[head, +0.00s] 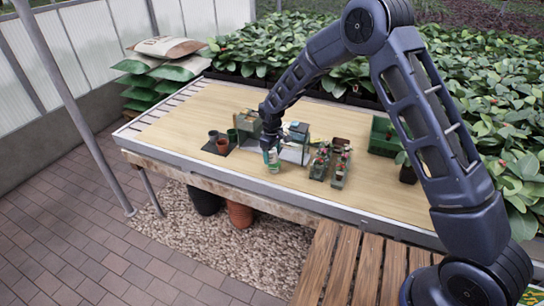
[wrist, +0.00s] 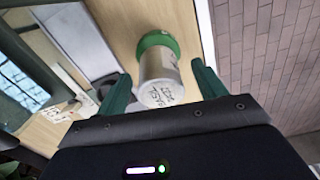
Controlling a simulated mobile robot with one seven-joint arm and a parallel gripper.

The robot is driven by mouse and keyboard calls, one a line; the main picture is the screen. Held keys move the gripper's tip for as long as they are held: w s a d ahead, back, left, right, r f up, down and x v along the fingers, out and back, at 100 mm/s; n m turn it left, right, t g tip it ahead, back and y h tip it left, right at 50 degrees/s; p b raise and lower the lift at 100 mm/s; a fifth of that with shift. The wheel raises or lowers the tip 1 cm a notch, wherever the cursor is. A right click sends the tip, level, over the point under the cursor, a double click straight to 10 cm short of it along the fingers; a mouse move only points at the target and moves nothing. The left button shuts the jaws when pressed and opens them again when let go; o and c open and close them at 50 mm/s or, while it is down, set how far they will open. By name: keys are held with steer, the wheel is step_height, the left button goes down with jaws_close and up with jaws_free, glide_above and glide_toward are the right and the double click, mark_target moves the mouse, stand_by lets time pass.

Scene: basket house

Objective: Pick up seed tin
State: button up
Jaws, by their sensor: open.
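The seed tin (wrist: 158,75) is a silver cylinder with a green band at its far end and dark handwriting on the near end. In the wrist view it lies between the two green fingers of my gripper (wrist: 161,90). The fingers are open, with a gap visible on each side of the tin. In the head view my gripper (head: 271,155) points down near the front edge of the table, and the tin (head: 274,167) shows small and pale just below it. The tin appears to stand on the wooden tabletop (head: 220,112).
A dark tray with small pots (head: 222,143) stands left of my gripper. Planters with red items (head: 330,165) stand to the right, and a green crate (head: 383,136) stands farther right. Boxes (head: 298,131) sit close behind the gripper. The table's left part is clear.

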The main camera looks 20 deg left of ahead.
steer(key=shift+f, duration=0.2)
steer(key=shift+c, duration=0.2)
steer(key=c, duration=1.1)
steer(key=shift+r, duration=0.1)
